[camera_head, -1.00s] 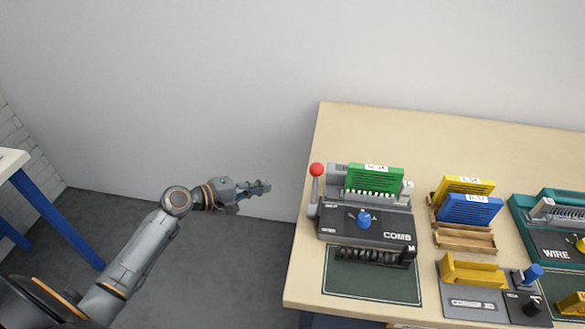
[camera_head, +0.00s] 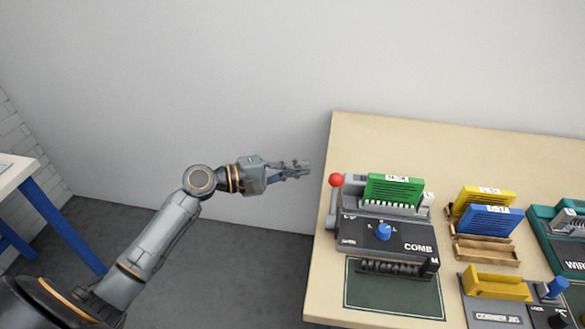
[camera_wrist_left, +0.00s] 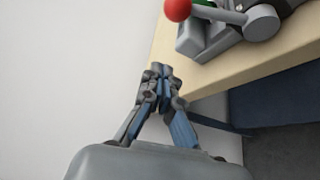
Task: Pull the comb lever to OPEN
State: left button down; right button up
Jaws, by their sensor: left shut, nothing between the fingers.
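The comb machine (camera_head: 388,232) stands on the table, black-topped and marked COMB, with a blue knob on its front face. Its lever has a red ball (camera_head: 336,180) at the machine's left side. The red ball also shows at the top of the left wrist view (camera_wrist_left: 177,9), on a grey lever arm. A green block sits in the machine's back. My left gripper (camera_head: 306,168) is shut and empty, in the air left of the red ball and apart from it. In the left wrist view its fingertips (camera_wrist_left: 160,70) meet beside the table edge. My right gripper is not in view.
The table (camera_head: 450,150) has a bare strip behind the machines. A dark green mat (camera_head: 395,295) lies in front of the comb machine. Yellow and blue blocks (camera_head: 490,218) and a teal wire machine (camera_head: 540,215) stand to the right. Open floor lies left of the table.

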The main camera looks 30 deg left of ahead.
aim_at(333, 202)
pick_arm(q)
jog(key=d+p, duration=0.3)
jog(key=d, duration=0.3)
jog(key=shift+w, duration=0.4)
